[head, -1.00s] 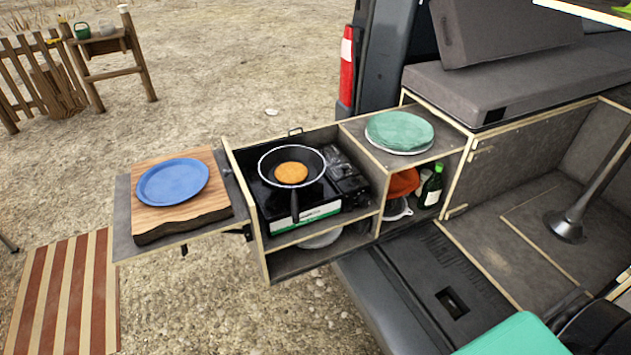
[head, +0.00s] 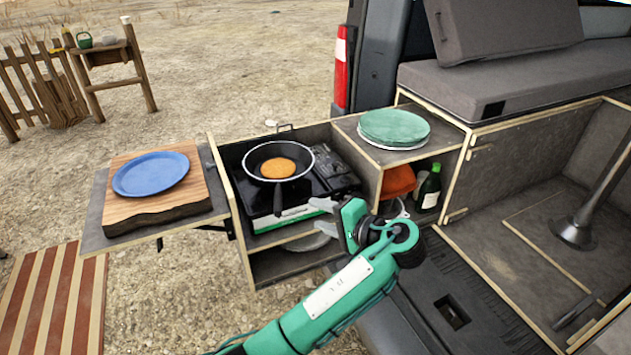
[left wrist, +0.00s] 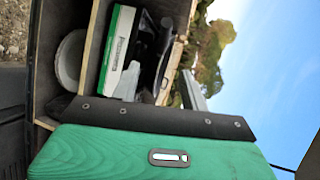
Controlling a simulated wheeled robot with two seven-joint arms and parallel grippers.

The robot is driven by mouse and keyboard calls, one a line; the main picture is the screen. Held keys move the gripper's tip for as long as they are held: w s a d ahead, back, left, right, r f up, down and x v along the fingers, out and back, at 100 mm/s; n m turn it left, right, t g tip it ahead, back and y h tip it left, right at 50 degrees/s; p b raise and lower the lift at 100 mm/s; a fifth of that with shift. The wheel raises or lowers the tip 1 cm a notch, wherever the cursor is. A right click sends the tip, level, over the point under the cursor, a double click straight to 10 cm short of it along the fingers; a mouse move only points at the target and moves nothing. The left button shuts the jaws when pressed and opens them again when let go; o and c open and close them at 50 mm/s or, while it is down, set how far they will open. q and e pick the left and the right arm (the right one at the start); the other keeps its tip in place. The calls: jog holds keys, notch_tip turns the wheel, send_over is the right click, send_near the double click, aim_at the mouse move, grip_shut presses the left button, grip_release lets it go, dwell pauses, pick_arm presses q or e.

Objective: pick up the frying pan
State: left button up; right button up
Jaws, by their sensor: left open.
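The black frying pan (head: 260,165) sits on the camp stove in the slide-out kitchen box, with an orange-brown round food (head: 279,168) in it. Its dark handle points toward me, over the stove's front edge. My left gripper (head: 315,215) is open and empty, to the right of the handle's end and apart from it, in front of the box. In the left wrist view the picture is turned sideways; the green-and-white stove front (left wrist: 115,52) shows, with a dark shape beside it that may be the handle. My right gripper is not in view.
The stove (head: 335,172) stands between the box's wooden walls. Green plates (head: 394,127) lie on the higher shelf at right, above a bottle (head: 429,188). A blue plate (head: 150,174) lies on a wooden board (head: 195,190) at left. Space above the pan is clear.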

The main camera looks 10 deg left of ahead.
pick_arm(q)
jog(key=x, duration=1.3)
jog(key=shift+w+r+p, duration=0.15)
jog(key=shift+r+p, duration=0.15)
jog(key=shift+p, duration=0.15)
grip_shut()
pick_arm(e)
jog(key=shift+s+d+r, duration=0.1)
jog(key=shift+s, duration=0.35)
